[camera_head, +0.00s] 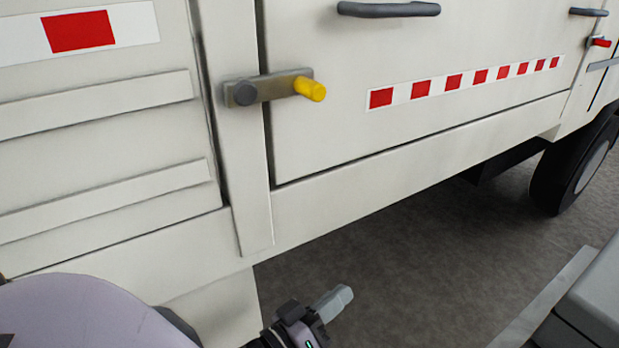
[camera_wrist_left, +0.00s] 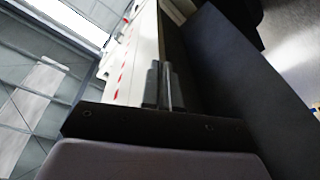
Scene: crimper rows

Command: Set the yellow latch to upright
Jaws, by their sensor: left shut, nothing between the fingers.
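The yellow latch (camera_head: 311,88) is a flat metal bar with a yellow knob at its right end and a dark round pivot at its left end. It lies nearly horizontal across the seam between the white post and the door panel (camera_head: 330,130). My left gripper (camera_head: 340,297) is below the latch, low in the head view, clear of the vehicle's side. Its fingers are shut and empty. The fingers also show in the left wrist view (camera_wrist_left: 161,88), in front of the white side with red marks. My right gripper is not in view.
A dark handle (camera_head: 388,9) is at the top of the door. A red-knobbed latch (camera_head: 600,42) sits at the far right. A wheel (camera_head: 575,165) stands below it. A grey box (camera_head: 590,295) is at the lower right. The floor (camera_head: 420,240) between is open.

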